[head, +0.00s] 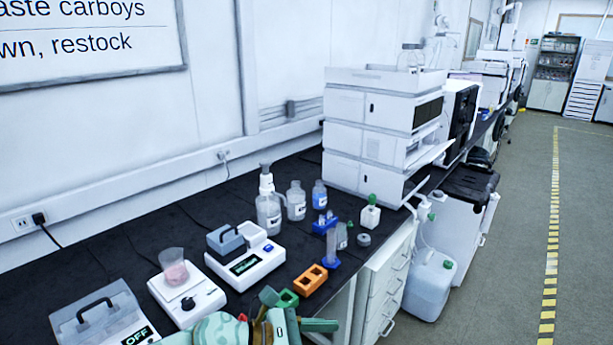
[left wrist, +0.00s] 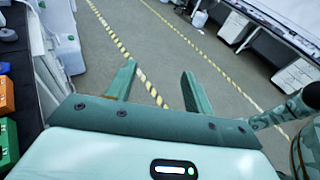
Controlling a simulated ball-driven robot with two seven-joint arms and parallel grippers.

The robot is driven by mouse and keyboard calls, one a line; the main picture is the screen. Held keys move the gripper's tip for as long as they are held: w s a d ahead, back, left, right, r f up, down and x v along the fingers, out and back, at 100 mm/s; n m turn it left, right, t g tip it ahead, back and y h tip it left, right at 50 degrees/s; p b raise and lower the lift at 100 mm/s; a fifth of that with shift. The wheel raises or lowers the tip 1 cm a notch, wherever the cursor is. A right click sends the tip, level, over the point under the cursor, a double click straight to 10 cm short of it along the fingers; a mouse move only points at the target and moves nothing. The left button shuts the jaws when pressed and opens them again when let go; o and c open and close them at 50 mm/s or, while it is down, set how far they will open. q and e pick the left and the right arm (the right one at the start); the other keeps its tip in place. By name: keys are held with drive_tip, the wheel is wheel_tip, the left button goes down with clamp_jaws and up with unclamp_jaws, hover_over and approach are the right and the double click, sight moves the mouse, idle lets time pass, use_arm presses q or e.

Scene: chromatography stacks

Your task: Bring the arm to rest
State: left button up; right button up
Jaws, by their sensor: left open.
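My left gripper (head: 304,311) is at the bottom of the head view, at the front edge of the black bench (head: 115,245). In the left wrist view its two teal fingers (left wrist: 157,86) stand apart with only the floor showing between them, so it is open and empty. A patterned arm part of mine shows at the right edge of that view. My right gripper is in neither view.
Close to the left gripper are a green block (head: 288,299) and an orange block (head: 311,280). The floor (head: 498,240) at right is clear.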

use_arm(q)
wheel_tip(320, 180, up, 8)
drive_tip(key=a+f+n+t, duration=0.1)
drive_tip(key=a+n+t, duration=0.1)
drive_tip(key=n+t, duration=1.15)
drive_tip(key=a+f+n+t+y, duration=0.1)
drive_tip(key=a+f+n+y, duration=0.3)
drive_tip(key=a+n+y, duration=1.15)
drive_tip(key=s+a+f+n+g+y, duration=0.2)
drive_tip(key=s+a+f+n+g, duration=0.35)
drive_tip(key=s+a+n, duration=0.3)
drive_tip(key=s+a+f+n+g+y, duration=0.2)
drive_tip(key=s+a+f+n+g, duration=0.4)
drive_tip(key=s, duration=0.4)
drive_tip(key=s+d+f+n+g+h, duration=0.1)
drive_tip(key=s+d+f+h, duration=0.15)
drive_tip(key=f, duration=1.15)
drive_tip(key=s+d+f+g+h, duration=0.1)
drive_tip(key=s+f, duration=0.3)
drive_tip(key=f, duration=0.9)
drive_tip(key=s+f+n+g+h, duration=0.1)
drive_tip(key=s+f+n+g, duration=0.2)
drive_tip(key=s+f, duration=1.2)
drive_tip(key=s, duration=0.4)
drive_tip(key=shift+a, duration=0.15)
